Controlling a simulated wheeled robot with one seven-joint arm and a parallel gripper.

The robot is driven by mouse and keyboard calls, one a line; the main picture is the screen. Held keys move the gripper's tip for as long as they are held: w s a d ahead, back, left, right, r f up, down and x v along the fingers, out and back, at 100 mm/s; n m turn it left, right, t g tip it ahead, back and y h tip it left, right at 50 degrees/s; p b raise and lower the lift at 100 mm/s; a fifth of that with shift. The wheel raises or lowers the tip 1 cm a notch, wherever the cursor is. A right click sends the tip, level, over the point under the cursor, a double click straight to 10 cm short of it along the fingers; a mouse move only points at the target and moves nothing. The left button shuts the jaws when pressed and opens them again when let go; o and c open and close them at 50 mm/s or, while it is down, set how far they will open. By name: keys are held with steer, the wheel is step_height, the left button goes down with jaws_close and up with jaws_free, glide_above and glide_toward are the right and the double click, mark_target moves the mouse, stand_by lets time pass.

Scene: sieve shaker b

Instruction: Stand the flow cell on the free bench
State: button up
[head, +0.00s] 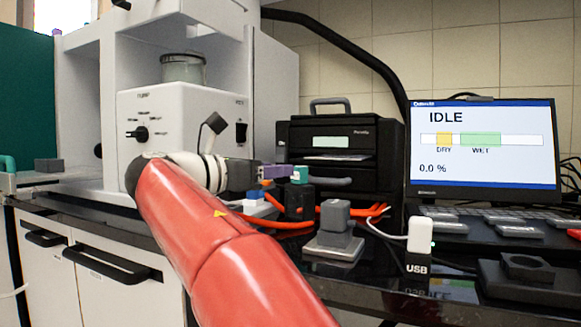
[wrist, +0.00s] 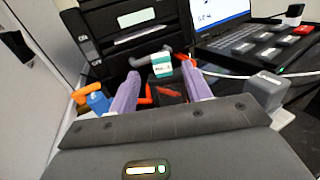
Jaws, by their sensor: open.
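A small teal-and-white labelled piece (head: 299,174) sits at the top of a dark block (head: 299,202) on the bench. I take it to be the flow cell, but its label is too small to read. It also shows in the wrist view (wrist: 162,66), between and just beyond my fingertips. My gripper (head: 277,172) is open, its purple fingers pointing at this piece from the left. In the wrist view my gripper (wrist: 163,76) has its fingers apart on either side of the piece, with no clear grip on it. The piece's lower part is partly hidden.
A grey block on a stand (head: 334,230) is right of the dark block. Orange cables (head: 375,211) run behind it. A black printer-like unit (head: 345,150) stands behind, and a monitor reading IDLE (head: 483,150) is at right. A blue-and-white piece (head: 256,203) is at left.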

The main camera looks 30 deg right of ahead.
steer(key=shift+v, duration=1.45)
steer(key=shift+r, duration=0.1)
